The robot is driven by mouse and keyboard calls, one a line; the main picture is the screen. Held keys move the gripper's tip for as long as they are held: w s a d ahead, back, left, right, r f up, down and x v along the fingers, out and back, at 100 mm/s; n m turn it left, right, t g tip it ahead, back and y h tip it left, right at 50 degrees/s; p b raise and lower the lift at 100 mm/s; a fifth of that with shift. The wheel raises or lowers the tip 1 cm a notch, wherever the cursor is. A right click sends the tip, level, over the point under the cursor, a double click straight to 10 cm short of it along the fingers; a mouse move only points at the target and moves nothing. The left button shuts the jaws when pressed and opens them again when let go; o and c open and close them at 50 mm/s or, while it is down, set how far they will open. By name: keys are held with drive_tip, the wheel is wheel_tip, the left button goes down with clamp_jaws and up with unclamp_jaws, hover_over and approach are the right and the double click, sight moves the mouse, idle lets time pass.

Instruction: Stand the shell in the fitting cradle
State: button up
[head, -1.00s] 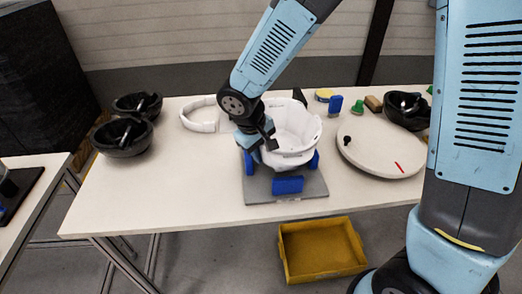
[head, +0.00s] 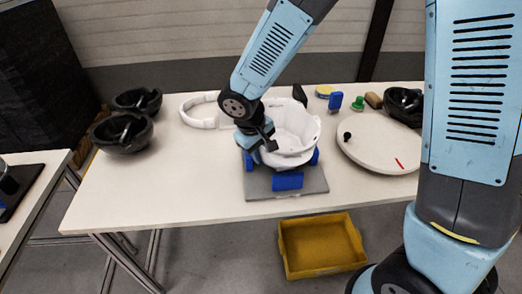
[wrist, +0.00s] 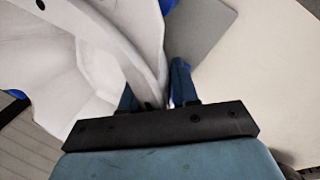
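The white helmet shell (head: 293,135) stands open side up among the blue blocks (head: 288,181) of the fitting cradle, whose grey base plate (head: 258,187) lies near the table's front edge. The underside of the shell is hidden, so I cannot tell whether it is fully seated. My gripper (head: 258,150) is at the left side of the shell. In the wrist view the shell's wall (wrist: 150,70) passes between the two blue fingers of my gripper (wrist: 157,95), which look closed on it; the left finger is partly hidden by the wall.
A round white turntable-like disc (head: 375,148) with a black knob lies right of the cradle. Black shells (head: 123,134) stand at the left. A yellow bin (head: 320,245) is on the floor in front. The table's left front is clear.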

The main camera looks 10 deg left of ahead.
drive_tip(key=o, duration=0.4)
drive_tip(key=v, duration=1.3)
drive_tip(key=shift+s+a+r, duration=0.1)
drive_tip(key=shift+r, duration=0.2)
drive_tip(key=d+r+m+t+y, duration=0.1)
drive_tip(key=d+r+m, duration=0.25)
drive_tip(key=d, duration=0.55)
drive_tip(key=d+r+m, duration=0.2)
drive_tip(key=d+r, duration=0.3)
drive_tip(key=d, duration=0.5)
drive_tip(key=s+d+r+m, duration=0.1)
drive_tip(key=s+d, duration=0.1)
drive_tip(key=d, duration=0.2)
drive_tip(key=s+d+r+m+t, duration=0.1)
drive_tip(key=s+d+m, duration=0.1)
drive_tip(key=d, duration=0.3)
drive_tip(key=s+d+r+m+t+y, duration=0.1)
drive_tip(key=s+d, duration=0.2)
drive_tip(key=d, duration=0.1)
drive_tip(key=shift+s+d+r, duration=0.2)
drive_tip(key=shift+s+d, duration=0.15)
drive_tip(key=shift+s, duration=0.05)
